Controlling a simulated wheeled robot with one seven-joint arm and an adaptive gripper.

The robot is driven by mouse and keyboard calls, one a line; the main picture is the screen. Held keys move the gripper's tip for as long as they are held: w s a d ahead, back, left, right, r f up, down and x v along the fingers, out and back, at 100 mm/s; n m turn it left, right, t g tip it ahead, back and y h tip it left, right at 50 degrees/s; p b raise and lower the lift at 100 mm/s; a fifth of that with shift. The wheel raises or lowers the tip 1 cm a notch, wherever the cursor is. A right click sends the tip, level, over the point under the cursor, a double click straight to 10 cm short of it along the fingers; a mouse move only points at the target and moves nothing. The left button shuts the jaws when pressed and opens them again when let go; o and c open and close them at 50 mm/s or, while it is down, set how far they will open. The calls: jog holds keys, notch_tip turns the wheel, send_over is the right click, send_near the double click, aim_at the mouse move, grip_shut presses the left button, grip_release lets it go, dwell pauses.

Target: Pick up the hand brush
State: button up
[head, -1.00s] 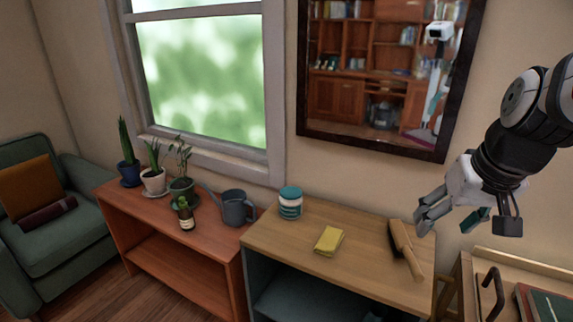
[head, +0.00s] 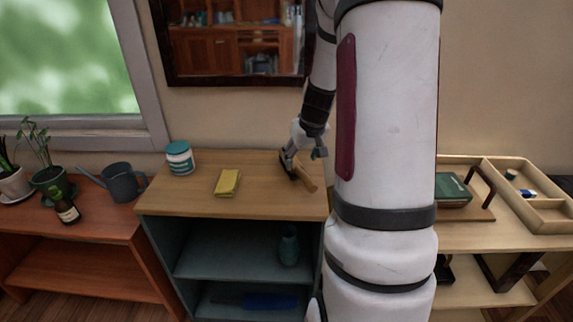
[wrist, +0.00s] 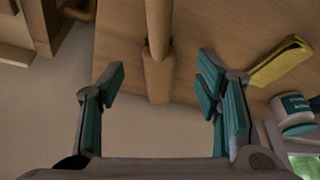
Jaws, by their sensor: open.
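The hand brush (head: 305,180) has a pale wooden body and dark bristles. It lies on the right part of the wooden cabinet top (head: 262,197). My gripper (head: 304,157) is at the brush, with its fingers pointing down, open and holding nothing. In the wrist view the brush (wrist: 158,82) shows between the two spread teal-padded fingers, with visible gaps on both sides. I cannot tell how far the fingertips are from it in depth. In the head view the fingers hide part of the brush.
A yellow cloth (head: 227,182) and a teal-and-white jar (head: 180,158) stand left of the brush. A grey watering can (head: 122,183) is further left. My arm covers the cabinet's right edge. A wooden compartment tray (head: 541,221) and a green book (head: 453,189) lie to the right.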

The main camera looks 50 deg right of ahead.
aim_at(297, 167)
jog(key=x, duration=0.7)
jog(key=shift+w+d+f+b, duration=0.15)
jog(key=shift+w+d+b, duration=0.05)
jog(key=shift+w+b, duration=0.15)
grip_shut()
